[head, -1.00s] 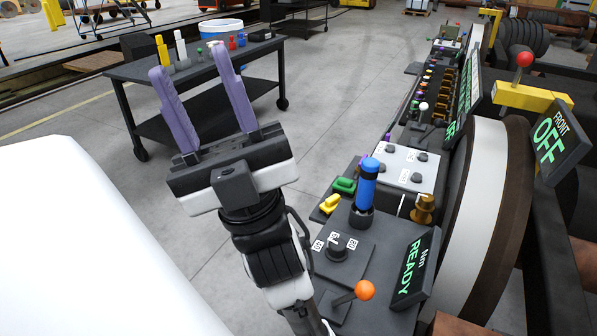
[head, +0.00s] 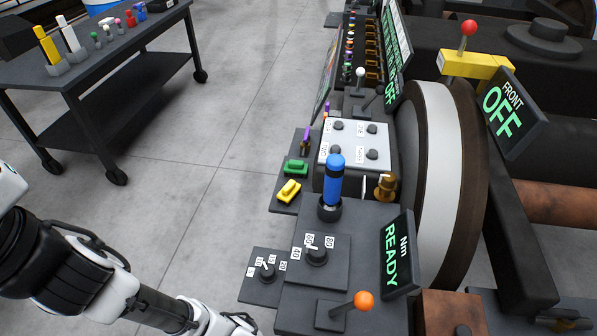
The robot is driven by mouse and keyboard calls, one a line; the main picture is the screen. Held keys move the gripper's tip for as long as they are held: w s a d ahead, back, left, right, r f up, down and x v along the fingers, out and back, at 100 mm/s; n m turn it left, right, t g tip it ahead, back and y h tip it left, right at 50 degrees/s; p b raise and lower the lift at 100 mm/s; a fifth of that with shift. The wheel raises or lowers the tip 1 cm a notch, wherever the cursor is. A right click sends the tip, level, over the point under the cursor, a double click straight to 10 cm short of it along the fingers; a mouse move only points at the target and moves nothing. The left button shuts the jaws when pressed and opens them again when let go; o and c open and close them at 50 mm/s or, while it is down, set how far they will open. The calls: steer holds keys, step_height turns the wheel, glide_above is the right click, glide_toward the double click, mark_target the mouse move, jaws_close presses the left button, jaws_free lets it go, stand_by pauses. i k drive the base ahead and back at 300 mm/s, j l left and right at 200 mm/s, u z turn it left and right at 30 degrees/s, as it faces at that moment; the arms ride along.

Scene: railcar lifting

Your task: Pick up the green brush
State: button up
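A small green block-like piece (head: 296,167), which looks like the green brush, lies on a dark side shelf (head: 284,203) left of the console. A similar yellow piece (head: 289,190) lies just in front of it. The two are close together, and nothing covers the green piece. My gripper is out of view; only links of my arm show at the lower left, well away from the green piece.
A blue-handled tool (head: 333,178) stands upright in a holder right of the yellow piece. A thin purple item (head: 307,138) stands behind the green piece. An orange-knobbed lever (head: 363,301) is at the front. Open floor lies between the console and the cart (head: 105,75).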

mark_target(297, 168)
steer(key=j+z, duration=0.45)
steer(key=j, duration=0.95)
steer(key=i+j+z, duration=0.2)
steer(key=j+z, duration=0.2)
steer(key=j, duration=0.15)
steer(key=i+j+z, duration=0.6)
steer(key=j, duration=0.4)
steer(key=i, duration=0.1)
